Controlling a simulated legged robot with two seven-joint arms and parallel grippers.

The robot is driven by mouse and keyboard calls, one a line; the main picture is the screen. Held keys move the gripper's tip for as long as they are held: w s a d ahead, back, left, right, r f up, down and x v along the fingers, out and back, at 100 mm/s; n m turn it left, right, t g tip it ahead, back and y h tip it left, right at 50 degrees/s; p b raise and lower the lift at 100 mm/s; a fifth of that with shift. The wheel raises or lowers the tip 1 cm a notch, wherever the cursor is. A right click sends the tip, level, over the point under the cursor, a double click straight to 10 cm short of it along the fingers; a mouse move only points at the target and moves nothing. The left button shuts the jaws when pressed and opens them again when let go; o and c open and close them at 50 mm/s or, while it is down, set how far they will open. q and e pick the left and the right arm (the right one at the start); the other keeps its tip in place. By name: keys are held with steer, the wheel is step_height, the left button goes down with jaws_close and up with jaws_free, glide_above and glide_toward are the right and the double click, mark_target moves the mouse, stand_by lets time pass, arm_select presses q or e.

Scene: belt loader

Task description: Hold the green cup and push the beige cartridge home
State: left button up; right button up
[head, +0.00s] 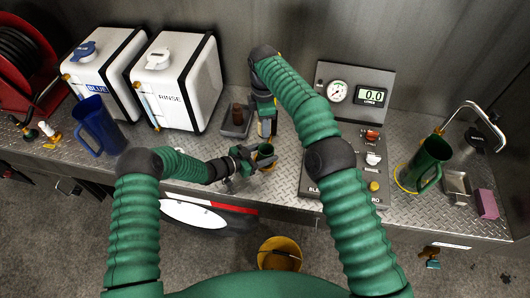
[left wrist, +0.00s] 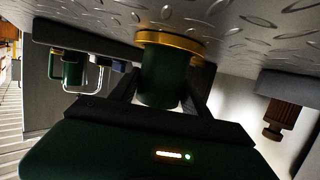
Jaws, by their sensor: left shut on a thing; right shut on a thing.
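The green cup (head: 265,150) stands at the front edge of the metal deck, by a gold ring. It also shows in the left wrist view (left wrist: 160,80), between the fingers, with the gold ring (left wrist: 170,45) against the deck. My left gripper (head: 248,160) is shut on the cup from its left side. My right gripper (head: 265,112) points down just behind and above the cup. It is shut on a small pale piece (head: 264,129), which seems to be the beige cartridge. The fingers hide most of it, and I cannot tell whether it touches the cup.
A brown knobbed part (head: 237,114) stands in a grey tray left of my right gripper. A control panel (head: 345,170) lies to the right, then a green jug (head: 428,160). A blue jug (head: 97,125) and two white tanks are left. A yellow bucket (head: 280,254) stands below.

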steer(key=shift+c, duration=1.1)
jaws_close()
steer(key=shift+d, duration=0.1)
glide_above(266, 145)
steer(key=s, duration=0.2)
step_height(266, 145, down, 8)
steer(key=shift+s+y, duration=0.15)
steer(key=shift+y, duration=0.15)
steer(key=shift+s+f, duration=0.1)
steer(key=shift+f, duration=1.45)
steer(key=shift+r, duration=0.2)
stand_by(2.1)
stand_by(0.4)
steer(key=shift+f, duration=0.2)
stand_by(0.9)
